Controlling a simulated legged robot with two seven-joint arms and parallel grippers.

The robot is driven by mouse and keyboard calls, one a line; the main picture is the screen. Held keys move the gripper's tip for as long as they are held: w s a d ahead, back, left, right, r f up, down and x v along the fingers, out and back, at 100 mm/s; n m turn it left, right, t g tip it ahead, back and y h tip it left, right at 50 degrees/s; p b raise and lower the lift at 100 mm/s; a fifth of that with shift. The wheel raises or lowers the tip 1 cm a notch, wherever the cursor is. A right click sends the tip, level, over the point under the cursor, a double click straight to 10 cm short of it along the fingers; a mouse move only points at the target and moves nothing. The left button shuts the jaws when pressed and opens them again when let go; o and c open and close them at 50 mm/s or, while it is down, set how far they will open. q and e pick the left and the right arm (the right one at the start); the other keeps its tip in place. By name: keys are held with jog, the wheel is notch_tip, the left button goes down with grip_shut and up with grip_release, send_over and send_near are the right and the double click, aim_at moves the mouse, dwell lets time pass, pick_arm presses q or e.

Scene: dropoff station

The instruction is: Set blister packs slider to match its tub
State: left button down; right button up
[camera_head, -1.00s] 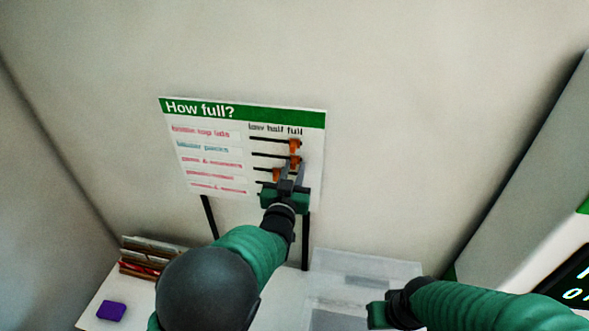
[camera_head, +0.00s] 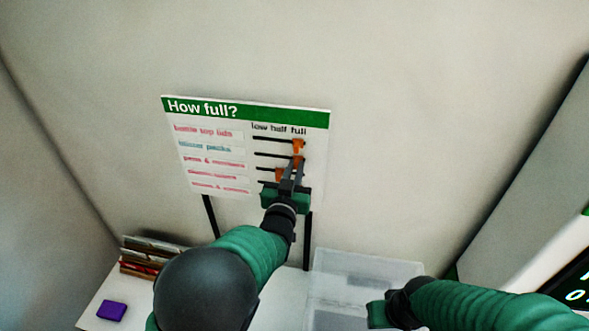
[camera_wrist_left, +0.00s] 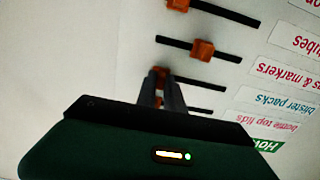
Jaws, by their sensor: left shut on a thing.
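The "How full?" board (camera_head: 215,170) stands against the back wall, with labelled rows and black slots under "low half full". The orange blister packs slider (camera_head: 298,159) is in the second row, at the full end of its slot. My left gripper (camera_head: 294,168) is shut on it; the wrist view shows the fingers around this slider (camera_wrist_left: 160,74). The top slider (camera_head: 298,145) also sits at full, and the pens & markers slider (camera_head: 280,174) near half. Lower sliders are hidden by my gripper in the head view. My right gripper (camera_head: 378,315) is low right, its fingers not discernible.
A clear plastic tub (camera_head: 375,264) stands on the table right of the board, partly behind my right arm. A purple box (camera_head: 111,311) and a rack of flat brownish items (camera_head: 150,257) are at the left. A grey cabinet (camera_head: 520,190) rises at right.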

pick_arm(q)
jog(key=shift+d+f, duration=0.15)
dwell(0.3)
jog(key=a+b, duration=0.1)
jog(key=a, duration=0.2)
jog(key=a+b, duration=0.1)
jog(key=shift+w+a+b, duration=0.3)
jog(key=shift+w+a, duration=0.1)
jog(key=shift+a, duration=0.25)
jog(key=c, duration=1.8)
grip_release()
jog(key=shift+c, duration=0.2)
jog(key=shift+o, duration=2)
jog(key=shift+s+r, duration=0.25)
